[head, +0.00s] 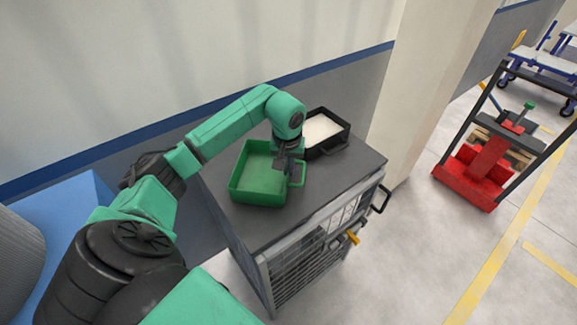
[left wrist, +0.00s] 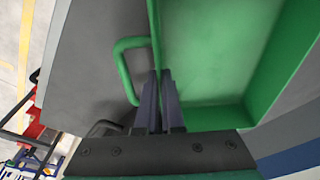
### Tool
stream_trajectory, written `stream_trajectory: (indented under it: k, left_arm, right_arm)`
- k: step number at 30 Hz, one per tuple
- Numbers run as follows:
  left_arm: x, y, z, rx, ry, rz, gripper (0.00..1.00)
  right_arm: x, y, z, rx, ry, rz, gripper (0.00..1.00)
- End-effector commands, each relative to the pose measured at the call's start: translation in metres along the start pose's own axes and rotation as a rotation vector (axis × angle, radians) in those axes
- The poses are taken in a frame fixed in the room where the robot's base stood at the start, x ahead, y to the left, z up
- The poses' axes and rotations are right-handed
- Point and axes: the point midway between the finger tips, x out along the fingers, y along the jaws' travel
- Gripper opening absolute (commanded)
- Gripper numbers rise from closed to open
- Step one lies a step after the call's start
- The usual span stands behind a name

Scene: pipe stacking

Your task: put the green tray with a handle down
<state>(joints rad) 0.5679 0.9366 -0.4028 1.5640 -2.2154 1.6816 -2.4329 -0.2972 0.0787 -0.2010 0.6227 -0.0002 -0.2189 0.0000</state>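The green tray with a handle (head: 243,190) is at the left part of the grey cabinet top, upright and empty. I cannot tell whether it rests on the top or hangs just above it. Its handle (head: 301,175) sticks out on the right side; the handle also shows in the left wrist view (left wrist: 123,62). My left gripper (head: 287,163) comes down over the handle-side wall. In the left wrist view its two dark fingers (left wrist: 160,75) are close together on the tray wall, beside the handle. My right gripper is not in view.
A black tray with white contents (head: 342,140) stands behind the green tray on the cabinet top (head: 335,185). The right front of the top is bare. A wall stands behind, a pillar (head: 420,80) at right. A red pallet stacker (head: 485,165) stands farther right.

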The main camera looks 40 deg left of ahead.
Motion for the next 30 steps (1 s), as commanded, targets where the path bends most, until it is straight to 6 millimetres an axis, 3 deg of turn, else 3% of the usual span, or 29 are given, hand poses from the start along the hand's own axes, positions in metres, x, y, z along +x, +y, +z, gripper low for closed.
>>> stream_trajectory:
  k: [5, 8, 9, 20, 25, 30]
  left_arm:
    - [0.002, 0.0, 0.0, 0.0, 0.001, 0.0, 0.0]
    - [0.002, 0.0, 0.0, 0.0, 0.0, 0.0, 0.32]
    - [0.002, 0.0, 0.0, 0.0, 0.0, 0.0, 0.35]
    - [-0.003, 0.0, -0.001, 0.0, 0.002, 0.001, 0.35]
    - [-0.031, 0.0, -0.002, -0.001, 0.007, 0.0, 0.35]
    - [-0.079, 0.001, -0.002, -0.001, 0.007, 0.002, 0.35]
  right_arm:
    - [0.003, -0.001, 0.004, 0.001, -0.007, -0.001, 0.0]
    - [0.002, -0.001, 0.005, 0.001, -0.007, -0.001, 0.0]
    - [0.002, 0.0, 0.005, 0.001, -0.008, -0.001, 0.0]
    - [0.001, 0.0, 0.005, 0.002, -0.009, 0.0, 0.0]
    - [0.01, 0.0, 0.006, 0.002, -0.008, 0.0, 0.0]
    - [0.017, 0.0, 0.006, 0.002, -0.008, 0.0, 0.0]
